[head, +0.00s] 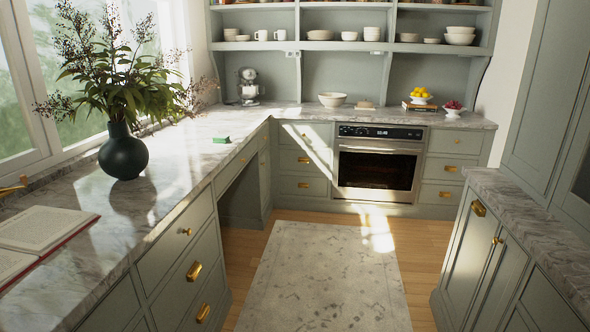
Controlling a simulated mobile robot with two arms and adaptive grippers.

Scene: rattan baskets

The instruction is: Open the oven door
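The oven (378,160) is built into the grey-green cabinets at the far wall, below the marble counter. Its door (375,172) is shut, with a dark glass window and a horizontal metal handle (380,149) along the top. A black control panel (380,132) with knobs sits above the handle. Neither of my grippers shows in the head view, and no part of my arms is visible.
A pale rug (322,275) lies on the wooden floor (428,250), with a clear aisle to the oven. The left counter (185,160) holds a dark green vase (123,153) and an open book (40,236). Cabinets (480,255) stand at the right.

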